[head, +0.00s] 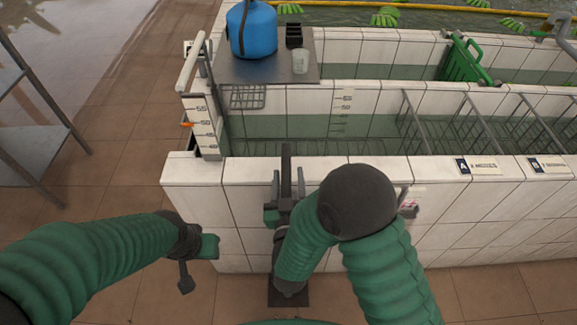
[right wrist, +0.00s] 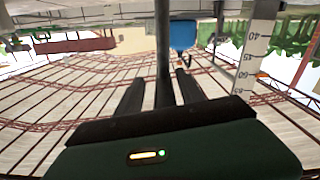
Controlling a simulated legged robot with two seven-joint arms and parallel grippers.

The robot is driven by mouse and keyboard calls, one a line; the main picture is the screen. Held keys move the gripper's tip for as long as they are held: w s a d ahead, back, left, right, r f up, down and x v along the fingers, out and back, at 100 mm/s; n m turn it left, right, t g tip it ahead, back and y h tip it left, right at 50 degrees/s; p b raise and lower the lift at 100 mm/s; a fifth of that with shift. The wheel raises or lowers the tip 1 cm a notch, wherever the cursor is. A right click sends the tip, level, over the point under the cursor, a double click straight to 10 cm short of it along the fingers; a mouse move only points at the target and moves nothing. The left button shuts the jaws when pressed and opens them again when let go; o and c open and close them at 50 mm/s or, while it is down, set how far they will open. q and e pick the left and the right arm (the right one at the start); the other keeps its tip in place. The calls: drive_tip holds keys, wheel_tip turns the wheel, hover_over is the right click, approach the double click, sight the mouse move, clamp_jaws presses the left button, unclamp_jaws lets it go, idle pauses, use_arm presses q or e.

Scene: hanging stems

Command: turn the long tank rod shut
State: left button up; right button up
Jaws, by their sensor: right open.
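A long dark rod (head: 286,163) stands upright at the front of the white tiled tank and rises above the wall's top edge. Its lower part is partly hidden by my right forearm. My right gripper (head: 284,210) is at the rod, in front of the wall. In the right wrist view, the rod (right wrist: 163,45) runs between the two spread dark fingers of my right gripper (right wrist: 160,85). The fingers look apart from it. My left gripper (head: 198,262) is left of the tank's front corner, away from the rod; its finger opening is unclear.
The tiled tank wall (head: 240,203) is close in front. A small red-and-white fitting (head: 408,208) is on it, right of my right arm. A blue jug (head: 252,30) stands on a grey shelf (head: 225,68) at the back. A metal rack (head: 30,150) stands left; brown floor is free between.

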drive_tip(key=shift+s+a+r, duration=0.15)
drive_tip(key=shift+s+r, duration=0.05)
drive_tip(key=shift+s, duration=0.2)
drive_tip(key=shift+a, duration=0.15)
drive_tip(key=shift+c, duration=1.2)
drive_tip(key=shift+w+a+f, duration=0.15)
drive_tip(key=shift+w, duration=0.05)
drive_tip(key=c, duration=0.5)
drive_tip(key=shift+d, duration=0.25)
clamp_jaws()
drive_tip(key=shift+a+f, duration=0.15)
